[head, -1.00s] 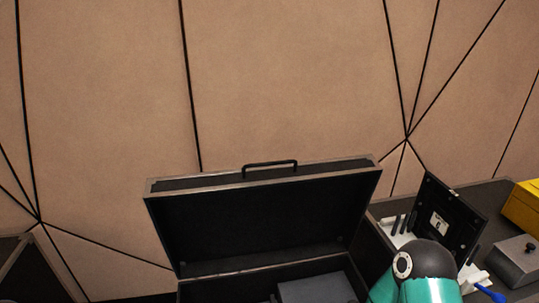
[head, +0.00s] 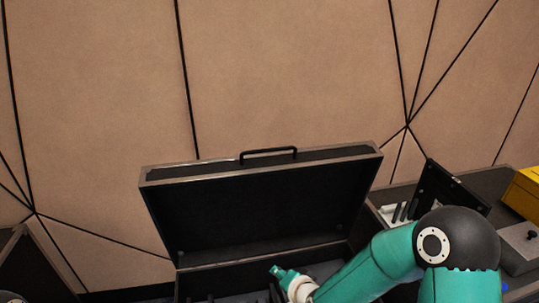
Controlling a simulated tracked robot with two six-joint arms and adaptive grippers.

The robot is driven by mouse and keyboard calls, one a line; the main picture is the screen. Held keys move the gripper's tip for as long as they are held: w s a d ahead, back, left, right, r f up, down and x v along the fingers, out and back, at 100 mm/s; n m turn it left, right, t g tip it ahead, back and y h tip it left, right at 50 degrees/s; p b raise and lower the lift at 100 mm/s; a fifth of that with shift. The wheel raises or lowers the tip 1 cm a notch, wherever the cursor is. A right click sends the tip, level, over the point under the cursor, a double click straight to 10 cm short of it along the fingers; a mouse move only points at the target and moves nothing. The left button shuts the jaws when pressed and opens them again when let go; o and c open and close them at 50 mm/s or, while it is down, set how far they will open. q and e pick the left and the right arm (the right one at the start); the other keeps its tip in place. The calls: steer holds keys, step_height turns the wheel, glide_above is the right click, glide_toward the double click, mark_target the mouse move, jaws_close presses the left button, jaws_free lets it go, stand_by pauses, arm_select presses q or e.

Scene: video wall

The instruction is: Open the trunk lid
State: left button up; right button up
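The trunk (head: 180,285) stands in the lower middle of the head view, and its dark lid (head: 260,215) is raised, leaning back toward the wall. A black handle (head: 268,152) is on the lid's upper edge. My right arm, teal with a dark joint, reaches in from the lower right across the trunk's front. Its wrist end is over the trunk opening. Dark slim parts of my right gripper (head: 276,292) show below the wrist at the picture's bottom edge, mostly cut off, so its fingers cannot be judged. My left gripper is out of view.
A smaller open case (head: 452,187) with a black lid stands right of the trunk, partly behind my arm. A yellow box (head: 524,190) and a grey box (head: 522,240) are at the far right. A tan panelled wall (head: 290,70) is close behind the trunk.

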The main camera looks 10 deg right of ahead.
steer(key=w+r+m+t+h, duration=0.1)
steer(key=w+r+m+t, duration=0.15)
steer(key=r, duration=0.55)
steer(key=w+r+m+t, duration=0.2)
steer(key=w+r, duration=0.2)
steer(key=r, duration=0.3)
steer(key=m+t+h, duration=0.1)
steer(key=m+t, duration=0.2)
steer(key=m, duration=0.1)
glide_toward(269, 151)
steer(key=w+p, duration=0.1)
steer(key=w, duration=0.2)
steer(key=w+p, duration=0.2)
steer(key=w, duration=0.2)
steer(key=w+p, duration=0.1)
steer(key=w, duration=0.2)
steer(key=shift+w+f+p, duration=0.3)
steer(key=shift+w+f, duration=0.05)
steer(key=shift+f, duration=0.05)
steer(key=c, duration=0.7)
jaws_close()
steer(key=shift+f, duration=0.1)
